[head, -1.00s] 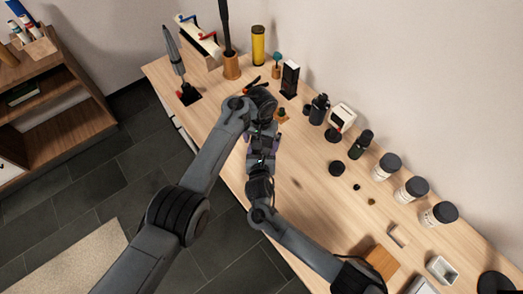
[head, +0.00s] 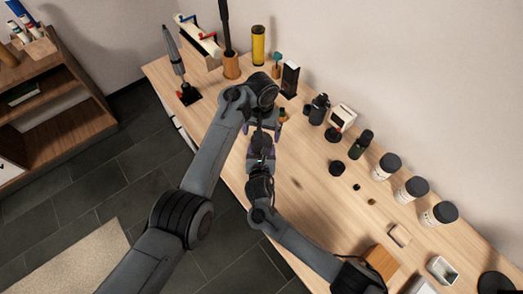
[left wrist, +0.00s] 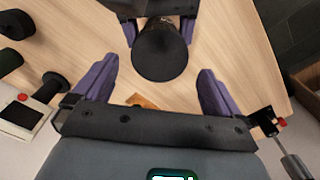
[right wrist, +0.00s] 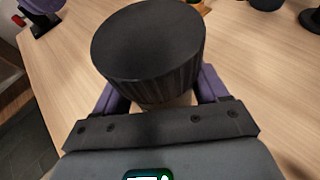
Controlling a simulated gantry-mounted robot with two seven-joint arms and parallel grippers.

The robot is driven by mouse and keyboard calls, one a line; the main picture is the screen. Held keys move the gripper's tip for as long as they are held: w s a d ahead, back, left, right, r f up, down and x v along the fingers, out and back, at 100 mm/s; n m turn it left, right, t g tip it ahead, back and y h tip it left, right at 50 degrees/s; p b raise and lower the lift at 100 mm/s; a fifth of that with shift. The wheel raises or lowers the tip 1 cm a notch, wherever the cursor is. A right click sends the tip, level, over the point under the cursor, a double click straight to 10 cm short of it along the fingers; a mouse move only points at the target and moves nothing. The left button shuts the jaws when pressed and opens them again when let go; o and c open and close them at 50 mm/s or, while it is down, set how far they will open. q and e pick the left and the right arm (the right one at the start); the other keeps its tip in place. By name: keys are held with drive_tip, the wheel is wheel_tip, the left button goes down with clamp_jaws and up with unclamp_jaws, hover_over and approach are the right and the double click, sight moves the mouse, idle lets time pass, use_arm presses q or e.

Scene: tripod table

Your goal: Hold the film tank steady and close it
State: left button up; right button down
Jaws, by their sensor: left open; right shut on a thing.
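The film tank is a black cylinder with a flat round top and a ribbed side (right wrist: 150,45), upright in the right wrist view. My right gripper (right wrist: 162,92) is shut around it below the ribbed part. In the left wrist view the tank's dark round top (left wrist: 160,54) lies just beyond my left gripper (left wrist: 158,66), whose fingers are spread and empty. The right gripper's purple fingers show on either side of the tank there. In the head view my arms hide the tank. I cannot tell whether the ribbed top is fully seated.
A loose black disc (head: 337,168) lies on the wooden table (head: 310,205). Several white jars with black lids stand along the wall side, including one jar (head: 385,167). Dark bottles and a white timer-like box (head: 341,117) stand nearby. A yellow cylinder (head: 258,45) is at the back.

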sight(262, 141)
use_arm(q)
drive_tip(key=shift+r+n, duration=1)
drive_tip(key=shift+r, duration=0.35)
drive_tip(key=shift+f, duration=0.15)
drive_tip(key=shift+f, duration=3.85)
drive_tip(key=c, duration=0.9)
drive_tip(key=o, duration=0.9)
